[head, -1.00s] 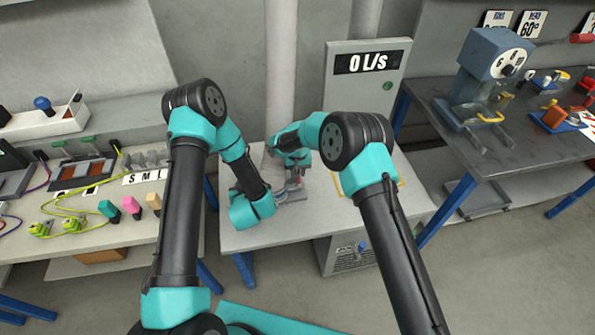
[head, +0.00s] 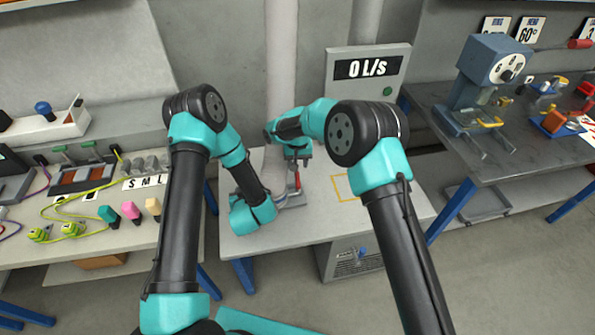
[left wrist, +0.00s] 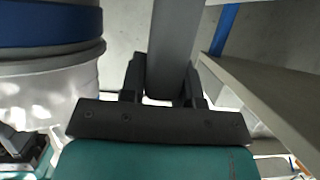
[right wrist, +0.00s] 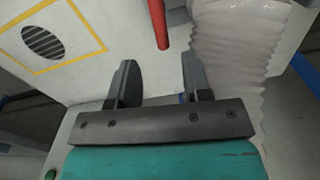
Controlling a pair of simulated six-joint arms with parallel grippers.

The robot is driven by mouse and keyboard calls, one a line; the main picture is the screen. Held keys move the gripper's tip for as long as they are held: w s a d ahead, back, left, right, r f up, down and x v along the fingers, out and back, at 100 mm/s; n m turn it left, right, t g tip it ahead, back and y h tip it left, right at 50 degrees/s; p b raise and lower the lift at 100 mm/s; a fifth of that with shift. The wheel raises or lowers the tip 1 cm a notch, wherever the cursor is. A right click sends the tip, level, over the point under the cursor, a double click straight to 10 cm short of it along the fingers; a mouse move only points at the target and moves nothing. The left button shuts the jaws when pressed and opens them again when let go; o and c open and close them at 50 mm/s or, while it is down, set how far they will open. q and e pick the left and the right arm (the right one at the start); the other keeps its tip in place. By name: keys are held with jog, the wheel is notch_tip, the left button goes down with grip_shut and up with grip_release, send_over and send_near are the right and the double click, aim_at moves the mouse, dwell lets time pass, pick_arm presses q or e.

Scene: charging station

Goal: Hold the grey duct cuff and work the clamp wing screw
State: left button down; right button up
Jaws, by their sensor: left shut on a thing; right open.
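The left wrist view shows my left gripper (left wrist: 168,85) shut on a dark grey bar (left wrist: 173,40), which looks like part of the duct cuff. Beside it is a pale duct body (left wrist: 50,92) with a blue band (left wrist: 45,25). My right gripper (right wrist: 158,85) is open and empty in the right wrist view. A red rod-shaped part (right wrist: 158,22), perhaps the wing screw, lies beyond its fingertips, apart from them. It also shows in the head view (head: 297,181), below the right gripper. The arms hide most of the cuff and clamp in the head view.
A pale ribbed duct (right wrist: 238,45) runs close beside my right gripper. A yellow outlined square (right wrist: 52,32) around a round vent marks the bench. The display box (head: 366,70) behind reads 0 L/s. The bench's right part is clear. Other benches stand left and right.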

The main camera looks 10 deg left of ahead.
aim_at(298, 178)
notch_tip(298, 178, up, 4)
jog(key=shift+r, duration=0.15)
dwell(0.3)
jog(key=shift+s, duration=0.25)
notch_tip(298, 178, down, 12)
jog(key=shift+f, duration=0.1)
dwell(0.7)
jog(key=shift+c, duration=0.4)
